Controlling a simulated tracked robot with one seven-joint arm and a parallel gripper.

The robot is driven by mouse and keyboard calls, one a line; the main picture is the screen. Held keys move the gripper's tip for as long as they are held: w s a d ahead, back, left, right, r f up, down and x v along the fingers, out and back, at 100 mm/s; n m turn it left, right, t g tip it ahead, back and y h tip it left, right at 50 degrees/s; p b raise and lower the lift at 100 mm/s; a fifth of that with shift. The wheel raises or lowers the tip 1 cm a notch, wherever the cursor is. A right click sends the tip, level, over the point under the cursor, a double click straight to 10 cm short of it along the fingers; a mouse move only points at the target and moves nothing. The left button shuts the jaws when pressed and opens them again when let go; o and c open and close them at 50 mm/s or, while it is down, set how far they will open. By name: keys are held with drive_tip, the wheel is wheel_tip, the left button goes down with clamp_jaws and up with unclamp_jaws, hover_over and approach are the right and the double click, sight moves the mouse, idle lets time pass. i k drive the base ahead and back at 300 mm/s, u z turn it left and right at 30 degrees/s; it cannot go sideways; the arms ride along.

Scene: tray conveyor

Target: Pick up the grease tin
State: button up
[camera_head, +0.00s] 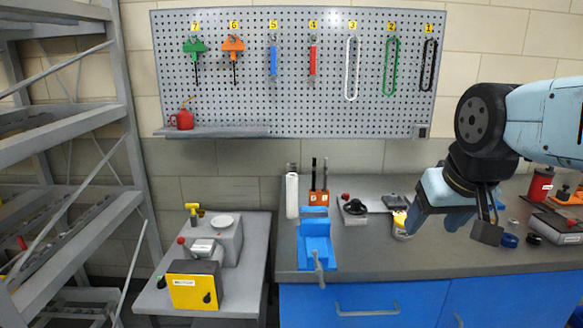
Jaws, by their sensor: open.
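A small round tin (400,226) with a pale side and a yellow top stands on the grey workbench, right of the blue vise; it looks like the grease tin, but no label can be read. My gripper (452,226) is at the right, pointing down over the bench. It is open and nothing shows between its fingers. It is just right of the tin in the picture and partly covers the area beside it. Whether it touches the tin cannot be told.
A blue vise (316,240), a white roll (292,195), an orange tool holder (319,198) and a black-and-red item (353,208) stand left of the tin. A red can (540,184) and small parts are at right. The bench front near the vise is clear.

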sight(399, 232)
drive_tip(key=k, duration=1.1)
drive_tip(key=z, duration=0.7)
drive_tip(key=i, duration=1.3)
drive_tip(key=z, duration=0.35)
